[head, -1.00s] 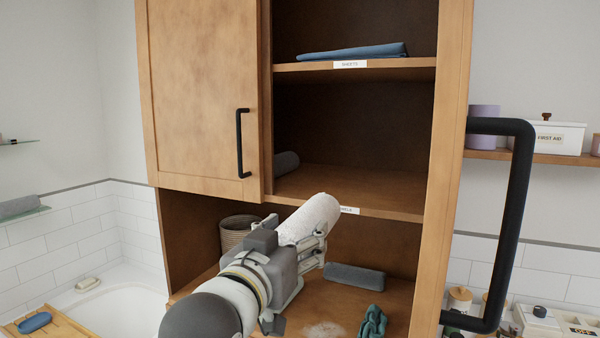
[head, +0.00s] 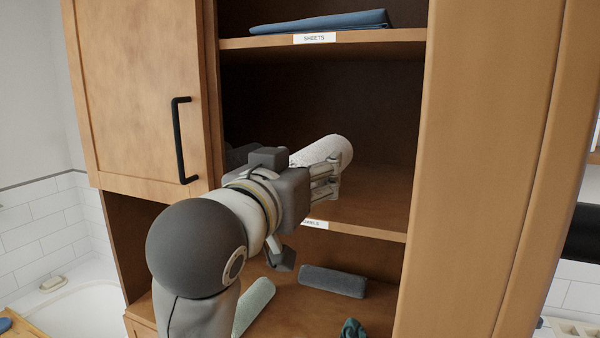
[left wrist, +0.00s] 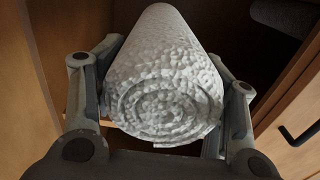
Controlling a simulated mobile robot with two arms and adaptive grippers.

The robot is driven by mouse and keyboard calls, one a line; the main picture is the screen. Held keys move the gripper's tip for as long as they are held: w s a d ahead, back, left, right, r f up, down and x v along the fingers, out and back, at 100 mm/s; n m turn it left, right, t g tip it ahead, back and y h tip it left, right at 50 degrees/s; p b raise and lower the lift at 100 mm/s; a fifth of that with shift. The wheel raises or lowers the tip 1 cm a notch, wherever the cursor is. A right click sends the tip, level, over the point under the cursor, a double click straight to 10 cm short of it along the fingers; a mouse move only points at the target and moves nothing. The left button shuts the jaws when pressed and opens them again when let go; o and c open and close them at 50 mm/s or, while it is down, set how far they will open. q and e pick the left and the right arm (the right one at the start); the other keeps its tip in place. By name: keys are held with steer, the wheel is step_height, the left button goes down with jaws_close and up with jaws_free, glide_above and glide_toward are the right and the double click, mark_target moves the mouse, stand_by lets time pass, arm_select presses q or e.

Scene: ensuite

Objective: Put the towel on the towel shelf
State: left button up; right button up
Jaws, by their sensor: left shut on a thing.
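My left gripper (head: 325,178) is shut on a white rolled towel (head: 325,150), held at the opening of the middle shelf compartment. In the left wrist view the towel (left wrist: 165,85) lies between the two fingers, its spiral end facing the camera. The towel shelf (head: 375,205) is the wooden board below it, with a white label (head: 315,225) partly hidden by my gripper. The towel appears just above this board; I cannot tell whether it touches. A dark grey roll shows on the shelf in the left wrist view (left wrist: 285,15). My right gripper is not in view.
The upper shelf, labelled SHEETS (head: 314,38), holds a folded blue cloth (head: 320,22). A cabinet door (head: 140,90) with a black handle (head: 180,140) is at left. Below lie a grey roll (head: 333,281), a pale green roll (head: 254,305) and a dark green cloth (head: 352,328). The shelf's right side looks clear.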

mark_target(334, 143)
arm_select(q)
steer(key=p+x, duration=0.1)
steer(key=x, duration=0.1)
steer(key=p+x, duration=0.1)
steer(key=x, duration=0.2)
steer(key=p+x, duration=0.1)
steer(key=x, duration=0.2)
steer(key=shift+w+r, duration=0.15)
steer(key=shift+r, duration=0.15)
steer(key=p+x, duration=0.3)
steer(key=x, duration=0.5)
steer(key=shift+w+d+f+p, duration=0.1)
steer(key=shift+w+f+p, duration=0.1)
steer(key=shift+f, duration=0.4)
steer(key=shift+w+d+f+p, duration=0.1)
steer(key=shift+w+f+p, duration=0.15)
steer(key=shift+f, duration=0.35)
step_height(334, 143, down, 2)
steer(key=shift+s+a+p, duration=0.1)
steer(key=shift+a+p, duration=0.05)
steer(key=shift+p, duration=0.2)
step_height(334, 143, down, 2)
steer(key=shift+f+p, duration=0.1)
steer(key=shift+p, duration=0.6)
steer(key=shift+w+f, duration=0.35)
steer(key=shift+f, duration=0.05)
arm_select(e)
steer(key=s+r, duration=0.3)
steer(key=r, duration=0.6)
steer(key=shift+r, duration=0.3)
